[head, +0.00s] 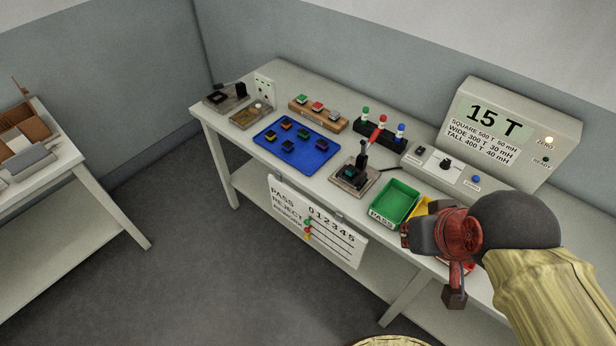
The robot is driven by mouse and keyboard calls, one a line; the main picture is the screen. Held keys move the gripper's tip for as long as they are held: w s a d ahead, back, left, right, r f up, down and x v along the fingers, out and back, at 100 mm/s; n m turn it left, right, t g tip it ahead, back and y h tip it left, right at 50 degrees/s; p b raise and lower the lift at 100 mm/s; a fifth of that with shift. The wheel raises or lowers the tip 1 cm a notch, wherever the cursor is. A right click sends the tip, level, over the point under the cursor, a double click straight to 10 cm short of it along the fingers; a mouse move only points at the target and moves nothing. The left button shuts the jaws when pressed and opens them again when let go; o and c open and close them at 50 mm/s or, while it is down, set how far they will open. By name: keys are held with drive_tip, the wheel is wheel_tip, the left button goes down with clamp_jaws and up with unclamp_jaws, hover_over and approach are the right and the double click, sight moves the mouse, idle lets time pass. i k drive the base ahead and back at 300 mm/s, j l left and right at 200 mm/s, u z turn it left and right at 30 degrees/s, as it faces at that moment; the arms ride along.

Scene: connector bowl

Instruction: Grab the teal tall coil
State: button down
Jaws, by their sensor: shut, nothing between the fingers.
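A small dark part with a teal face (349,173) sits in the test fixture (362,190) in the middle of the bench, under a lever with a red handle. It is the only teal part I can make out; its height is hard to judge. Several small dark coils with coloured tops lie on the blue mat (268,142) to its left; they are too small to tell their shapes well. My gripper (455,298) is shut and empty, hanging at the bench's front edge, to the right of the fixture and well apart from it.
A green PASS tray (396,203) lies between the fixture and my gripper. Yellow and red trays are partly hidden behind my gripper. A meter reading 15 T (510,130) stands behind. A rack with coloured caps (378,133) is behind the fixture.

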sight(349, 171)
drive_tip(key=i+j+z, duration=0.35)
drive_tip(key=j, duration=0.25)
drive_tip(key=i+j+z, duration=0.4)
drive_tip(key=j, duration=0.35)
drive_tip(key=i, duration=0.1)
